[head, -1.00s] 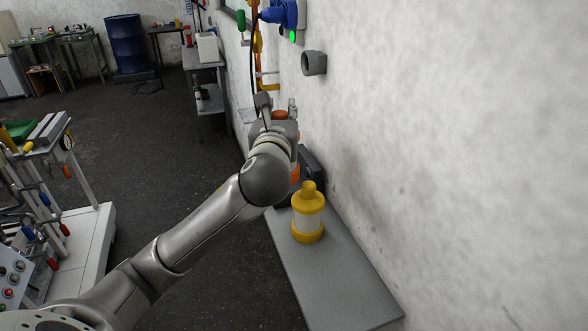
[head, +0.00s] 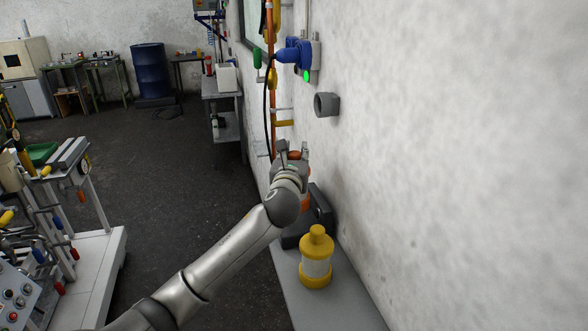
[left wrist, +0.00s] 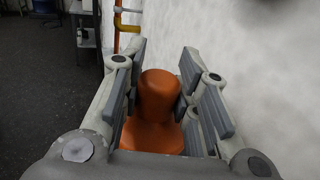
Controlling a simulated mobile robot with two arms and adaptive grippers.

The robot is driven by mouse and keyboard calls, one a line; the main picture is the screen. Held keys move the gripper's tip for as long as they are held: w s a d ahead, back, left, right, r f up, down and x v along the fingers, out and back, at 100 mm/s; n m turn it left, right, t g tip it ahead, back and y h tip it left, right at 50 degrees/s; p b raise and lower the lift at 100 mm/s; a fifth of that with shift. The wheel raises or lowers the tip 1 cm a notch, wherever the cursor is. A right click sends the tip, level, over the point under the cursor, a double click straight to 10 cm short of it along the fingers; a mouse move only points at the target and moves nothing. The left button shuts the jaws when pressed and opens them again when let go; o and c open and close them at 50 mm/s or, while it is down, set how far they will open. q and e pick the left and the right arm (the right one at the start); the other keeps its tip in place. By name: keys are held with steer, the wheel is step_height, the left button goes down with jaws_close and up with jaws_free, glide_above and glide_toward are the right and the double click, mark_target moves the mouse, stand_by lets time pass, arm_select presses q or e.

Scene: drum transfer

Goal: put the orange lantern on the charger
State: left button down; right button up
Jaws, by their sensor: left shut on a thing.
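The orange lantern (left wrist: 155,128) stands between the fingers of my left gripper (left wrist: 158,90) in the left wrist view, with its knob and shoulder showing. In the head view my left gripper (head: 291,152) is at the wall end of my arm and hides most of the lantern; a sliver of orange (head: 306,197) shows beside my wrist. The left gripper is shut on the lantern. The dark grey charger (head: 318,218) sits on the grey shelf, just behind and right of my wrist, partly hidden. I cannot tell whether the lantern touches it. My right gripper is not in view.
A yellow lantern (head: 316,258) stands upright on the grey shelf (head: 345,307) in front of the charger. The white wall (head: 470,150) bounds the right side, with a grey pipe stub (head: 327,105) and a blue plug (head: 295,56) with green light. A cart (head: 70,190) stands left.

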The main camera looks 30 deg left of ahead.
arm_select(q)
steer(key=shift+w+a+f, duration=0.3)
steer(key=shift+w+f, duration=0.05)
steer(key=shift+f, duration=0.15)
steer(key=shift+w+a+f, duration=0.3)
steer(key=shift+w+f, duration=0.05)
steer(key=shift+f, duration=0.1)
steer(key=shift+w+a+f, duration=0.35)
steer(key=shift+w+f, duration=0.1)
steer(key=shift+f, duration=0.25)
step_height(320, 180, down, 2)
steer(key=shift+f+p, duration=0.2)
steer(key=shift+p, duration=0.15)
steer(key=shift+f, duration=0.25)
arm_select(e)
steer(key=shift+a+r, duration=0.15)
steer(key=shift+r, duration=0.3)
arm_select(q)
steer(key=shift+f, duration=0.15)
steer(key=c, duration=1.1)
jaws_free()
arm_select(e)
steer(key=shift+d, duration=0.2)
arm_select(q)
steer(key=shift+d, duration=0.1)
